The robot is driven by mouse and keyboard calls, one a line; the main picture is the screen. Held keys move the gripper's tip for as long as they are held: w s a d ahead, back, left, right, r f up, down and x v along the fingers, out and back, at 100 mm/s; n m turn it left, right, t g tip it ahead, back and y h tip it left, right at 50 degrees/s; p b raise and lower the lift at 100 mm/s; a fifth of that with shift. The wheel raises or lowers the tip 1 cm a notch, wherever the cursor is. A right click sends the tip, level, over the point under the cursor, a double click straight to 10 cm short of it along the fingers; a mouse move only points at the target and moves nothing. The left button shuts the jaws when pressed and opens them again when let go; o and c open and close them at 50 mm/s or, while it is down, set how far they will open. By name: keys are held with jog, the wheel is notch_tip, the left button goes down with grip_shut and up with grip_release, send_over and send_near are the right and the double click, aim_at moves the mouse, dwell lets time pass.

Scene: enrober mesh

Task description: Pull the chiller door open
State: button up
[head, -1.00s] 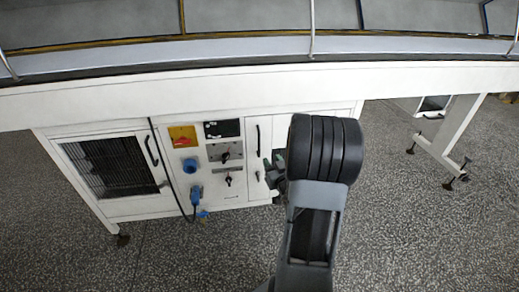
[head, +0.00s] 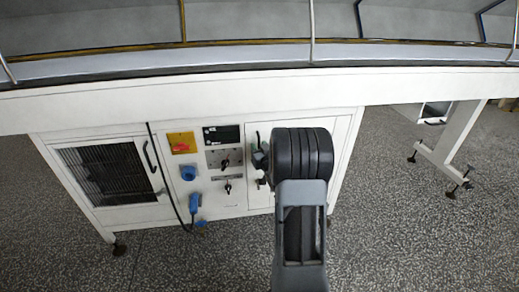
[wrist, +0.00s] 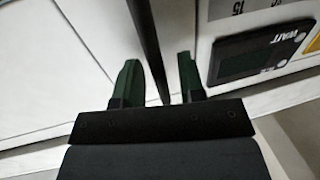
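The white right-hand door (head: 342,128) of the cabinet under the machine looks closed, partly hidden behind my arm. Its slim black upright handle (head: 257,138) shows just left of my arm, its lower part hidden. In the wrist view the handle is a dark bar (wrist: 147,45) crossing in front of the white door (wrist: 50,70). My gripper (wrist: 160,78) is open, with its two green fingers on either side of the bar. Gaps show beside the bar, so the fingers are not closed on it. In the head view my gripper (head: 262,160) is at the handle, mostly hidden.
Left of the handle is a control panel with a black display (head: 222,134), a yellow-and-red switch (head: 181,143) and a blue plug (head: 195,203) on a cable. A vented door (head: 105,172) is at far left. The conveyor edge (head: 240,88) overhangs above. The speckled floor in front is clear.

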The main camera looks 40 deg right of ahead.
jog(key=shift+w, duration=0.1)
grip_shut()
dwell(0.3)
